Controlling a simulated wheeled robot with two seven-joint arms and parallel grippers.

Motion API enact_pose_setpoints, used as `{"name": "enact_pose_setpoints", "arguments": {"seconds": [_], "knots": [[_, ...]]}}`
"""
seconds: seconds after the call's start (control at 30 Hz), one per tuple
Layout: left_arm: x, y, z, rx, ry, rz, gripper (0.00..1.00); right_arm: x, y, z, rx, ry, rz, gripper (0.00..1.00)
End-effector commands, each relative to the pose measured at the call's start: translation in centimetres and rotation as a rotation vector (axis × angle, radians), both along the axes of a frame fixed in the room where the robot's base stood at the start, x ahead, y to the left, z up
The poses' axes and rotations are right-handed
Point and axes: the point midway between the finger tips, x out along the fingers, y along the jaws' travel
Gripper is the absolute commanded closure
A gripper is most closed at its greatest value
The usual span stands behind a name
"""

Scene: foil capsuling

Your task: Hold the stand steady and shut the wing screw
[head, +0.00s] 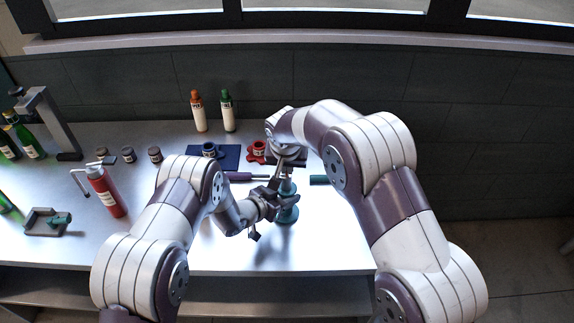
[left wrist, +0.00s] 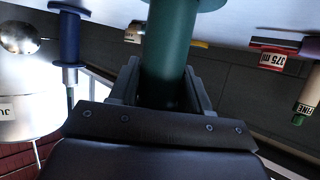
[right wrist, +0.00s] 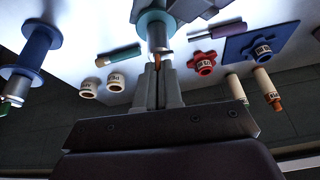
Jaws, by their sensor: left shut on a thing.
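The green stand (head: 288,213) stands upright on the bench, with its round base showing below my left gripper (head: 272,204). In the left wrist view the fingers are shut around its green column (left wrist: 172,45), one on each side. My right gripper (head: 284,162) is above it at the stand's head. In the right wrist view its fingertips (right wrist: 159,70) are close together at a small copper-brown piece (right wrist: 158,58), probably the wing screw, beside the teal part of the stand. Whether they grip it is not clear. In the head view my gripper and arm hide the screw.
A red extinguisher-like bottle (head: 105,190) stands left. The bench front right is clear.

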Motion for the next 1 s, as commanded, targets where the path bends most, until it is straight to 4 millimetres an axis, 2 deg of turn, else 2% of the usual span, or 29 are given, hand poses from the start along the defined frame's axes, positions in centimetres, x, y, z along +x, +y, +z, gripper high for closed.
{"name": "enact_pose_setpoints", "arguments": {"seconds": [0.13,0.33,0.6,0.67,0.7,1.0], "knots": [[0.08,-0.01,0.13,-0.001,-0.003,0.001,1.0,-0.02,-0.04,0.04,0.002,0.0,0.017,1.0],[0.08,0.0,0.12,-0.001,-0.003,0.001,1.0,-0.05,-0.12,0.04,0.005,-0.002,0.142,1.0],[0.08,0.01,0.11,0.0,-0.002,0.001,1.0,-0.05,-0.1,0.04,0.005,-0.003,0.156,1.0],[0.08,0.01,0.1,0.0,-0.002,0.001,1.0,-0.06,-0.1,0.03,0.005,-0.003,0.156,0.81],[0.08,0.01,0.11,0.0,-0.002,0.001,1.0,-0.05,-0.1,0.04,0.005,-0.003,0.156,0.68],[0.08,-0.01,0.13,-0.001,-0.003,0.001,1.0,-0.08,-0.1,0.21,0.005,-0.004,0.155,0.68]]}}
